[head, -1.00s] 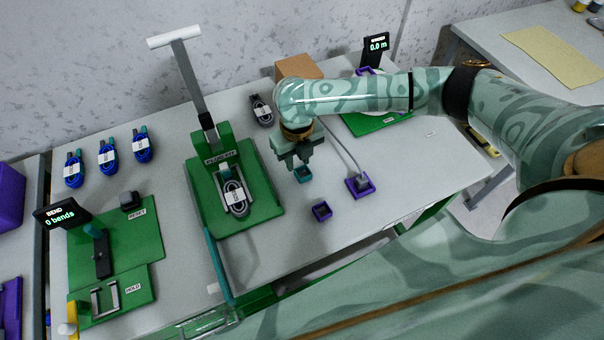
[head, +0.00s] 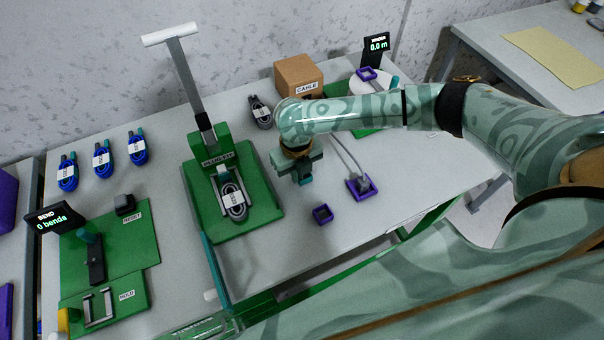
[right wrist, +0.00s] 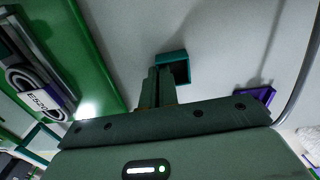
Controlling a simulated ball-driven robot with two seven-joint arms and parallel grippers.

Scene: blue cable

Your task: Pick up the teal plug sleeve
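A small teal square holder (right wrist: 183,70) with a dark inside lies on the table in the right wrist view. In the head view only a bit of its teal (head: 306,181) shows beside my right gripper (head: 301,176). I cannot make out a separate plug sleeve; it may be hidden by the fingers. My right gripper's fingers (right wrist: 158,72) point down and stand close together at the holder's left edge. They look shut, with nothing visible between them. I cannot tell whether they touch the holder. My left gripper is not in view.
A purple holder (head: 323,214) stands in front, and another purple holder (head: 360,190) with a grey plug and cable stands to the right. The green plug-fit press (head: 255,204) is on the left. A cardboard cable box (head: 298,75) stands behind my right arm.

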